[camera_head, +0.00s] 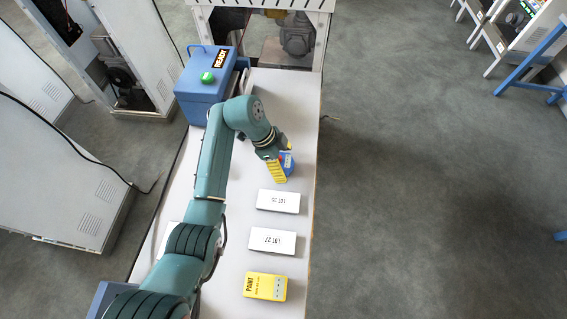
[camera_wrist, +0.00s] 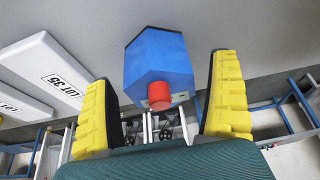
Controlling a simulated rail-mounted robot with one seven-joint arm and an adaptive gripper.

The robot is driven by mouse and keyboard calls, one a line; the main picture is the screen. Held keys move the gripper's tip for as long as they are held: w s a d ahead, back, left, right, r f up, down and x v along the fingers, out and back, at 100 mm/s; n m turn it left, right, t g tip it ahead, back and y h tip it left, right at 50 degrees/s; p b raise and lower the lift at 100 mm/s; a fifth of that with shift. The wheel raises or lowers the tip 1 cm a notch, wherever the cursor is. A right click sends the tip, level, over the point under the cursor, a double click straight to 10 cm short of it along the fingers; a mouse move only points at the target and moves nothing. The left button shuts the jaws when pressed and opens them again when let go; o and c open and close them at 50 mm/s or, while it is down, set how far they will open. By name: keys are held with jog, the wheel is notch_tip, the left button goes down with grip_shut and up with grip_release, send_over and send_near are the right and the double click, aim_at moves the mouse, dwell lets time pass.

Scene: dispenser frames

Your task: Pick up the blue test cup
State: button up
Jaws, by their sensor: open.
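The blue test cup (camera_wrist: 160,55) shows in the wrist view as a blue, many-sided body with a red round part at its near end. In the head view a small blue part of it (camera_head: 287,161) shows at the end of my arm, on the white table. My gripper (camera_wrist: 163,75) is open. Its yellow fingers stand one on each side of the cup, with a visible gap on both sides in the wrist view. In the head view my gripper (camera_head: 282,160) points down at the cup and hides part of it. I cannot tell its exact height over the table.
Two white lot plates (camera_head: 278,201) (camera_head: 272,242) and a yellow box (camera_head: 265,287) lie on the table (camera_head: 290,100) nearer me. A blue case (camera_head: 200,88) with a green button stands at the back left. Open floor (camera_head: 420,190) lies to the right.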

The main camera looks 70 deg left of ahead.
jog(key=shift+r, duration=0.1)
jog(key=c, duration=1.3)
jog(key=shift+c, duration=0.2)
jog(key=shift+r, duration=0.1)
